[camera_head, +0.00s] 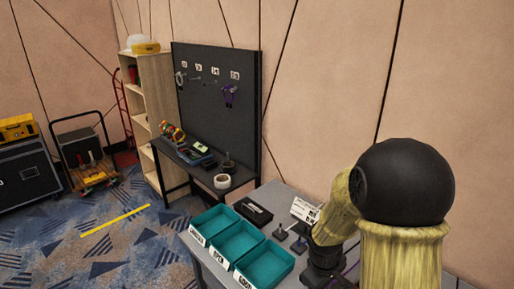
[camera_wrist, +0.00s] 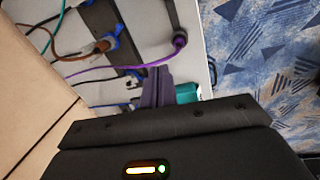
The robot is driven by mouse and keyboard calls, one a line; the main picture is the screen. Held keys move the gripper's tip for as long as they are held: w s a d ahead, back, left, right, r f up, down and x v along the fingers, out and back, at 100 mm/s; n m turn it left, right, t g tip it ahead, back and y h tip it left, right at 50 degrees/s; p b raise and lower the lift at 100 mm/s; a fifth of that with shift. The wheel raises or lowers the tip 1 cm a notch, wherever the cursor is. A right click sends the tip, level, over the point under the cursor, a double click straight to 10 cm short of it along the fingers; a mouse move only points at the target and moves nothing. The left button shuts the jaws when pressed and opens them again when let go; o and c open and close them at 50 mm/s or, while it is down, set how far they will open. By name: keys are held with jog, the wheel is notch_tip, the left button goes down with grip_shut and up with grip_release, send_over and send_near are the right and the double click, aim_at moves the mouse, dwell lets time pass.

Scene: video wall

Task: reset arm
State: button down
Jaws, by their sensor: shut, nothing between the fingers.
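My arm (camera_head: 405,190), with a black round joint and tan wood-grained links, stands at the right of the head view over the grey table. In the wrist view my gripper (camera_wrist: 157,80) shows as dark narrow fingers close together, with nothing seen between them. The fingers point over the table top, near a teal bin edge (camera_wrist: 187,92). In the head view the arm hides part of the table, and the fingers cannot be made out clearly.
Teal bins (camera_head: 262,262) stand in a row on the grey table (camera_head: 285,198), with a black tray (camera_head: 253,212) behind. A purple cable (camera_wrist: 125,68) and other cables lie near my gripper. A black pegboard bench (camera_head: 215,110) stands farther left. The patterned floor (camera_head: 125,240) is open at left.

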jog(key=s+a+r+m+t+y, duration=0.1)
jog(key=s+a+r+m, duration=0.1)
jog(key=s+r+m, duration=0.4)
jog(key=shift+s+r+m+t+y, duration=0.3)
jog(key=shift+s+m+t, duration=0.1)
jog(key=shift+s+m, duration=0.3)
jog(key=shift+a, duration=0.1)
